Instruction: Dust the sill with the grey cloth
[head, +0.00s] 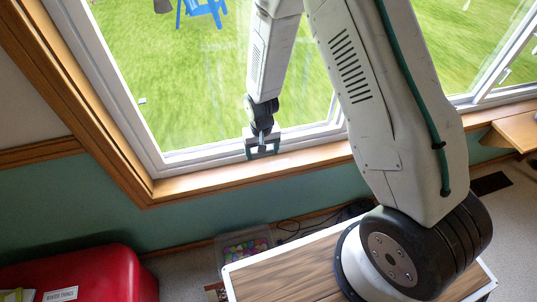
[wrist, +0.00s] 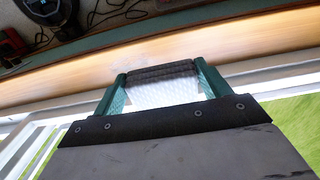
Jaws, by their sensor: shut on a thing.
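The wooden sill (head: 215,180) runs along the bottom of the window in the head view. It also crosses the wrist view as a bright wooden band (wrist: 65,83). My gripper (head: 262,150) is low at the window, over the inner edge of the white frame beside the sill. In the wrist view its green fingers (wrist: 163,80) are shut on a dark grey, ribbed bundle, the grey cloth (wrist: 163,72), which spans between the fingertips. The cloth lies over the sill in that view; I cannot tell whether it touches the wood.
The white window frame (head: 205,156) and glass stand close behind my gripper. Below are a clear bin of colourful things (head: 245,246), dark cables (head: 290,228) and a red container (head: 75,272). A wooden ledge (head: 518,130) juts out at the right. The sill's left part looks clear.

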